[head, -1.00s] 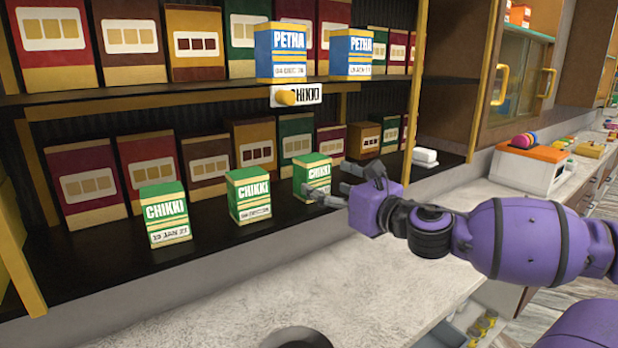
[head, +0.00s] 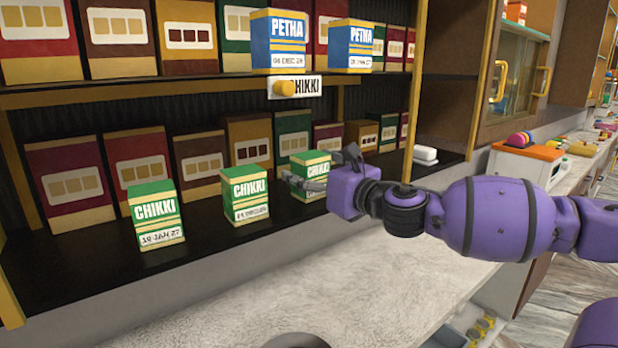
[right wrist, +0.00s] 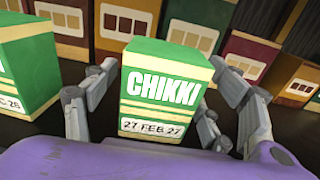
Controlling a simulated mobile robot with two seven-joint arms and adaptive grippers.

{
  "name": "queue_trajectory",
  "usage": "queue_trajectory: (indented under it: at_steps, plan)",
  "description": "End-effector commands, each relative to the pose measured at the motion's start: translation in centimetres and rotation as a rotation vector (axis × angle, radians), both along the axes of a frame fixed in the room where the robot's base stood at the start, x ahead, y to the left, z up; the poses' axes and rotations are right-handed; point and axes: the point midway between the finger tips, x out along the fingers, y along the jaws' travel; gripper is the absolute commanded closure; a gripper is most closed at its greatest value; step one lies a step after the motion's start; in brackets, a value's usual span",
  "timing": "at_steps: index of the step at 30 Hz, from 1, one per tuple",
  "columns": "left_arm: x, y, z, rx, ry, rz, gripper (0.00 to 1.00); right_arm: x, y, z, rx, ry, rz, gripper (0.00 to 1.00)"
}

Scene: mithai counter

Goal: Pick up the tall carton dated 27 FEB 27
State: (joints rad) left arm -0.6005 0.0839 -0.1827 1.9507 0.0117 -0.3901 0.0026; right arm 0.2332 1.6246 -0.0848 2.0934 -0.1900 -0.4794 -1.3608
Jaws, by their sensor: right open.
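The green and cream CHIKKI carton dated 27 FEB 27 stands upright on the lower shelf. It is the rightmost green carton in the head view (head: 305,170) and sits in the middle of the right wrist view (right wrist: 165,85). My right gripper (head: 325,178) is open at this carton, partly covering its right side. My left gripper is not in view.
Blue PETHA cartons (head: 278,42) stand on the upper shelf (head: 150,92). Larger boxes line the back. The white counter (head: 300,300) below is clear.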

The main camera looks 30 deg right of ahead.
Motion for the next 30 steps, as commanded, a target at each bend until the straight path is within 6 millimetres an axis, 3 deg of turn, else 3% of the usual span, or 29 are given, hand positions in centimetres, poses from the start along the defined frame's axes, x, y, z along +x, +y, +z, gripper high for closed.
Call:
queue_trajectory:
  at_steps: [2, 15, 23, 30]
  plan:
    - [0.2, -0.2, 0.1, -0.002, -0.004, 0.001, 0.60, 0.0, 0.0, 0.1, 0.000, -0.001, 0.000, 0.23]
    - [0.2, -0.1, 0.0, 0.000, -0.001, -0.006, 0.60, 0.0, 0.0, 0.2, 0.000, -0.002, 0.000, 0.80]
    - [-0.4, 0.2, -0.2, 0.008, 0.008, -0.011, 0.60, 0.0, 0.0, 0.3, 0.000, -0.002, 0.000, 0.80]
    - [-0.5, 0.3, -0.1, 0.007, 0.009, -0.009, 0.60, -0.1, 0.0, 2.4, -0.003, -0.006, 0.000, 0.80]
